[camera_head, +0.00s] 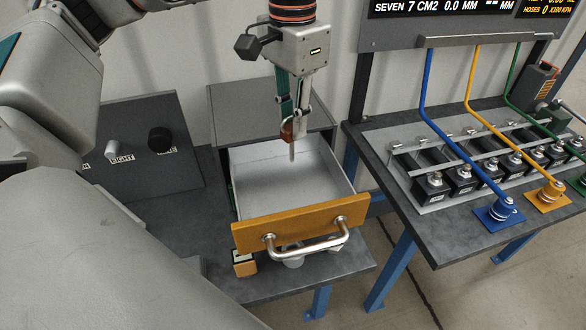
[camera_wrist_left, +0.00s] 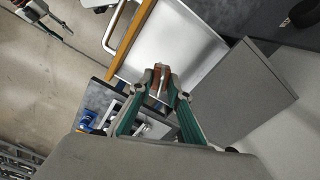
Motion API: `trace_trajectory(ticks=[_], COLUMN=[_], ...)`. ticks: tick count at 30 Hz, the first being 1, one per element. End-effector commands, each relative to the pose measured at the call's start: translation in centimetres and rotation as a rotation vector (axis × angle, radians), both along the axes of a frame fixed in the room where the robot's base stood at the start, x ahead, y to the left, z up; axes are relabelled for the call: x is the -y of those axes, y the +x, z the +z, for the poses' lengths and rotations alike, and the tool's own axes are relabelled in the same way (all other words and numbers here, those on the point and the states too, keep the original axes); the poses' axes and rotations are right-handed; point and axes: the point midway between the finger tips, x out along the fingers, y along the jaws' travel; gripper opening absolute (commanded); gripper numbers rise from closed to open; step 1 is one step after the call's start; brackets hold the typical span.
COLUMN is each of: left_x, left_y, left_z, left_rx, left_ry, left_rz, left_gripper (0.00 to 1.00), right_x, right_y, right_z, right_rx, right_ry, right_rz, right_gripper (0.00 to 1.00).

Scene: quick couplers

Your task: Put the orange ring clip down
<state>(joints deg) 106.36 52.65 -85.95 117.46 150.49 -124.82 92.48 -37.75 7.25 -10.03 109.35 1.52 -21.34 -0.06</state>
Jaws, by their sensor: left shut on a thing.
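My left gripper (camera_head: 290,138) points down over the open drawer (camera_head: 262,185). Its fingers are shut on the orange ring clip (camera_head: 286,131), a small brownish-orange piece mostly hidden by the fingers. In the left wrist view the clip (camera_wrist_left: 157,76) sits between the green-sided fingertips (camera_wrist_left: 161,84), with the pale drawer floor behind it. I cannot tell how far above the drawer floor it is. The drawer has light grey walls, an orange front (camera_head: 300,222) and a metal handle. It looks empty.
A dark panel with knobs (camera_head: 160,138) stands left of the drawer. To the right, a bench holds a rack of couplers (camera_head: 465,180), with blue (camera_head: 427,90), yellow (camera_head: 471,95) and green pipes. The drawer's walls and handle (camera_head: 310,248) are raised edges.

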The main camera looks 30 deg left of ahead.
Motion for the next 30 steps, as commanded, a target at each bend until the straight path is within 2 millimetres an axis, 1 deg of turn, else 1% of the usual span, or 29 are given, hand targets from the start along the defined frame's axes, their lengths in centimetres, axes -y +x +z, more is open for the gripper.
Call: trace_trajectory(ticks=[1, 6, 9, 12, 19, 25, 30], left_x=[0.0, 0.0, 0.0, 0.0, 0.0, 0.0, 0.0], left_y=[-0.1, -0.1, -0.1, -0.1, 0.0, -0.1, 0.0], left_z=[-1.3, -4.7, -6.6, -7.9, -9.4, -11.8, -12.5], left_rx=[-0.005, -0.006, -0.004, -0.003, 0.000, -0.002, 0.001], left_ry=[0.000, -0.001, -0.001, -0.001, 0.000, 0.000, 0.000], left_rz=[-0.001, -0.001, 0.000, 0.000, -0.001, 0.000, 0.001], left_gripper=[0.00, 0.00, 0.00, 0.00, 0.00, 0.00, 0.00], right_x=[0.1, 0.2, 0.2, 0.2, -0.1, -0.1, -0.2], right_y=[0.0, 0.1, 0.2, 0.3, 0.6, 0.6, 0.5], right_z=[0.0, 0.0, 0.1, 0.1, 0.3, 0.4, 0.4], right_rx=[0.000, 0.001, 0.002, 0.004, 0.009, 0.009, 0.009], right_ry=[-0.001, -0.001, -0.001, 0.002, 0.007, 0.009, 0.009], right_rz=[-0.001, -0.004, -0.006, -0.009, -0.012, -0.012, -0.010], right_gripper=[0.40, 0.40, 0.40, 0.40, 0.40, 0.40, 0.40])
